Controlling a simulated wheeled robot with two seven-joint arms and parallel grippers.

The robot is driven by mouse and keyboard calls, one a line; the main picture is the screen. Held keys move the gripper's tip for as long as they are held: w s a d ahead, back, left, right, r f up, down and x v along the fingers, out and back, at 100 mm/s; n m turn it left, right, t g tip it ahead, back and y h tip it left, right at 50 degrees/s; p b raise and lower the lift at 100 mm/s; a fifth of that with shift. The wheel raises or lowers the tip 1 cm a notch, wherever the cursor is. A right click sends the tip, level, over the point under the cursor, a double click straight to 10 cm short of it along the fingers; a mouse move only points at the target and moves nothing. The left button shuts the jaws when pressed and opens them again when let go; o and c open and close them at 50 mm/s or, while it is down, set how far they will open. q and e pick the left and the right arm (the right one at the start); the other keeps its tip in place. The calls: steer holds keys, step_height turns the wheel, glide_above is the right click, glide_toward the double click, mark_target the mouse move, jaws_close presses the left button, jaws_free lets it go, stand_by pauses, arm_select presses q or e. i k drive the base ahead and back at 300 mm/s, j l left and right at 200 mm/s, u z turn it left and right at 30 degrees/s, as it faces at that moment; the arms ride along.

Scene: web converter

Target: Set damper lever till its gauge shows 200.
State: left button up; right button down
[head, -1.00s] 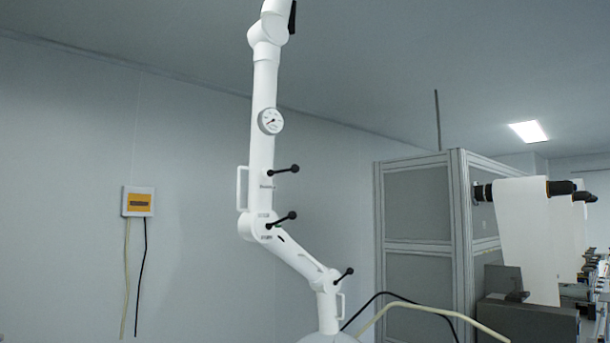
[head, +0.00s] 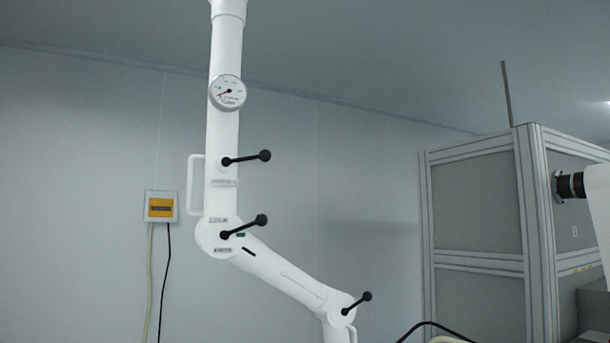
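A white extraction arm stands ahead in the head view. A round white gauge (head: 227,93) sits on its upright tube; its needle points to the lower left, near the low end, and its numbers are too small to read. Below the gauge, a black lever with a ball end (head: 246,159) points right and slightly up, with a small label under it. Two similar black levers are lower: one at the elbow joint (head: 245,227) and one at the lower joint (head: 357,303). Neither gripper is in view.
A white handle (head: 193,184) sticks out on the tube's left side. A yellow and white wall box (head: 160,207) with two cables hangs at left. A grey framed cabinet (head: 475,212) and a roll on a black shaft (head: 570,186) stand at right.

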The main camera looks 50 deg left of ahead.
mark_target(264, 155)
steer(key=i+l, duration=0.1)
steer(key=i, duration=2.75)
steer(key=j+u, duration=0.1)
steer(key=u, duration=3.95)
steer(key=l, duration=0.35)
steer(key=i+u, duration=0.05)
steer(key=i, duration=0.05)
